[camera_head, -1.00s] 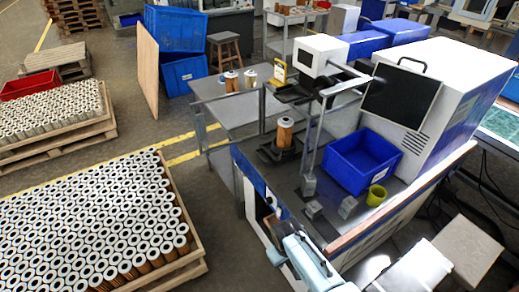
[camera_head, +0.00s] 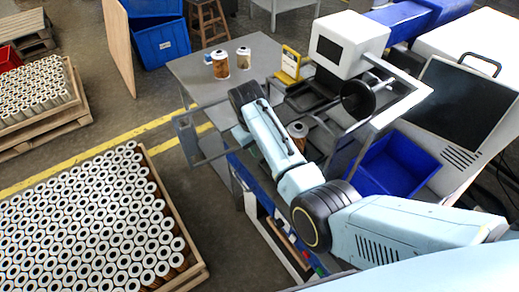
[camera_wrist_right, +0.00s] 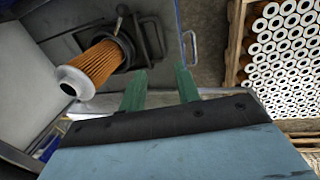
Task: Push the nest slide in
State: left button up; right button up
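The nest slide (camera_wrist_right: 88,34) shows in the right wrist view as a dark plate and holder under an orange pleated filter cartridge (camera_wrist_right: 97,66) with a white end. A black loop handle (camera_wrist_right: 153,36) is at its right end, near a small knobbed lever. My right gripper (camera_wrist_right: 160,76) has two green fingers apart with nothing between them; they are a little short of the handle in the picture. In the head view my right arm reaches over the bench, covers most of the slide, and leaves part of the cartridge (camera_head: 298,130) visible. My left gripper is not in view.
A blue bin (camera_head: 395,165) and a white machine with a dark screen (camera_head: 462,105) stand right of the slide. A white camera-like head (camera_head: 348,45) is above it. Two cartridges (camera_head: 220,65) stand on the grey table behind. A pallet of cartridges (camera_head: 95,225) is at left.

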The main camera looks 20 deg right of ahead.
jog(key=b, duration=0.3)
send_near(267, 172)
jog(key=f, duration=0.3)
jog(key=d+f, duration=0.1)
jog(key=f, duration=0.2)
jog(key=shift+d+f, duration=0.1)
jog(key=shift+f, duration=0.15)
jog(key=shift+w+d+f+b, duration=0.15)
jog(key=shift+f+b, duration=0.15)
jog(key=shift+f, duration=0.25)
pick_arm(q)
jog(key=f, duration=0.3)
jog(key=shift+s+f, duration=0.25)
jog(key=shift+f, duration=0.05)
pick_arm(e)
grip_shut()
